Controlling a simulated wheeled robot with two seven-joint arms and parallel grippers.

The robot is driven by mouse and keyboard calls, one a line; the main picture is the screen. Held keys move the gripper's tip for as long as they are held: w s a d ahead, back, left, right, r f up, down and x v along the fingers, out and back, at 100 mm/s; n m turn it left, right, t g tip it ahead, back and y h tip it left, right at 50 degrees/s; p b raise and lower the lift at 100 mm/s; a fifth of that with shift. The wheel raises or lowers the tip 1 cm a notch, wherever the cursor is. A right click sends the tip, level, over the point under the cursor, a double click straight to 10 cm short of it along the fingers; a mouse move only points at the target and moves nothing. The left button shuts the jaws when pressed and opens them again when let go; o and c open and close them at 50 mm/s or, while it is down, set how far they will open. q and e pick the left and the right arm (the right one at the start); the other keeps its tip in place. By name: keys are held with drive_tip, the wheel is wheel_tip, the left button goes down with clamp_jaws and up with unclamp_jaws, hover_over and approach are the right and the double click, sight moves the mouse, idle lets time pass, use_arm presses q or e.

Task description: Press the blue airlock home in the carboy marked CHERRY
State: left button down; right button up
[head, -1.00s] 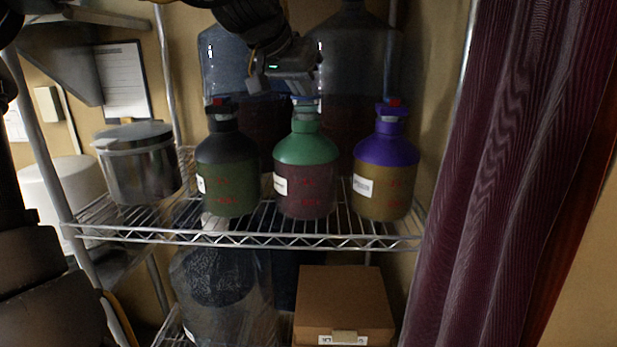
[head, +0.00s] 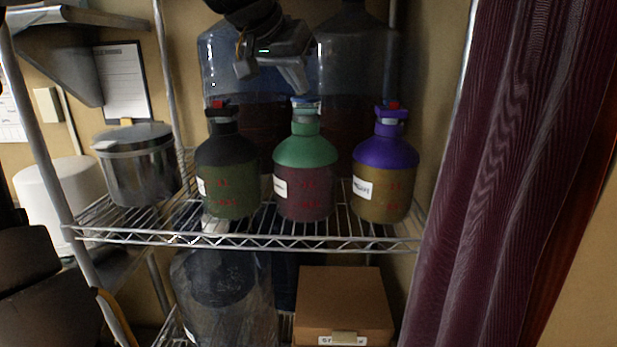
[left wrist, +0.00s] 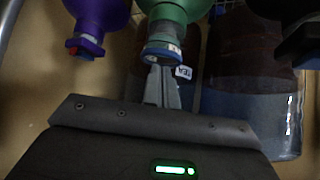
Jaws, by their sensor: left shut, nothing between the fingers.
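The green-topped carboy (head: 304,180) stands in the middle of three on the wire shelf, with dark red contents. Its white label (head: 280,187) is too small to read. The blue airlock (head: 306,104) sits upright in its neck; its blue ring (left wrist: 161,51) also shows in the left wrist view. My left gripper (head: 303,88) is shut and empty, fingers pointing down just above this airlock. In the left wrist view the closed fingertips (left wrist: 160,66) meet the airlock's outline; I cannot tell whether they touch. My right gripper is not in view.
A black-topped carboy (head: 227,175) and a purple-topped carboy (head: 385,175), both with red-topped airlocks, flank it closely. Large clear bottles (head: 350,70) stand behind. A steel pot (head: 138,165) is at left. A maroon curtain (head: 490,200) hangs at right.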

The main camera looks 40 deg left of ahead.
use_arm(q)
drive_tip(key=p+v, duration=0.2)
drive_tip(key=v, duration=0.4)
drive_tip(key=shift+w+r, duration=0.25)
drive_tip(key=shift+r, duration=0.1)
idle(0.6)
